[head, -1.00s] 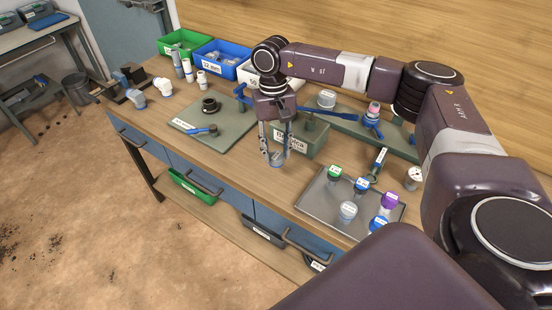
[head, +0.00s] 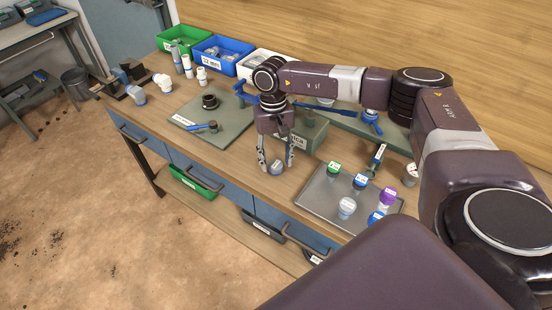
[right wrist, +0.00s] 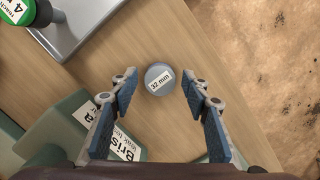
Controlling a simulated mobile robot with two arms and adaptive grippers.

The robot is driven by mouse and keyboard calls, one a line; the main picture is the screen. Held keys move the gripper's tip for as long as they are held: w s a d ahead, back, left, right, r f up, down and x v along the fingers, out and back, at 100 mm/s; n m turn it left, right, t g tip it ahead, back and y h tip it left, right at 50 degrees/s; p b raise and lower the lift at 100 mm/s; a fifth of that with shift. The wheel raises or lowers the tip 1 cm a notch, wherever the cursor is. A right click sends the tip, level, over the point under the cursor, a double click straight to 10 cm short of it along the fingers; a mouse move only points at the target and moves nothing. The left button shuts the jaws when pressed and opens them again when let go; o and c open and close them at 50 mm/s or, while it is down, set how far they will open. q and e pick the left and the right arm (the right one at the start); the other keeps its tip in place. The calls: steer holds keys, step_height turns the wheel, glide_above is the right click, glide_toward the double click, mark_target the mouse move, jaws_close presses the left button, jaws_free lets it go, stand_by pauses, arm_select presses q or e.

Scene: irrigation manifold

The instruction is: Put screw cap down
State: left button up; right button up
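A grey screw cap (head: 276,168) with a white label rests on the bench top, near the front edge. In the right wrist view the cap (right wrist: 158,77) reads "32 mm" and lies label up. My right gripper (head: 276,165) is open above the cap. In the right wrist view its two blue-padded fingers (right wrist: 159,88) stand on either side of the cap, with a gap on both sides. My left gripper is not in view.
A grey tray (head: 318,205) with several coloured-top caps lies to the right. A green mat (head: 190,125) with a black ring lies left. Bare bench wood surrounds the cap.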

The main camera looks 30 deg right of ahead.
mark_target(274, 160)
steer(key=shift+o, duration=0.2)
steer(key=shift+r, duration=0.15)
steer(key=shift+r, duration=0.15)
step_height(274, 160, up, 12)
steer(key=w+b, duration=0.1)
steer(key=b, duration=0.2)
steer(key=shift+w+d, duration=0.3)
steer(key=shift+w, duration=0.05)
steer(key=shift+f, duration=0.2)
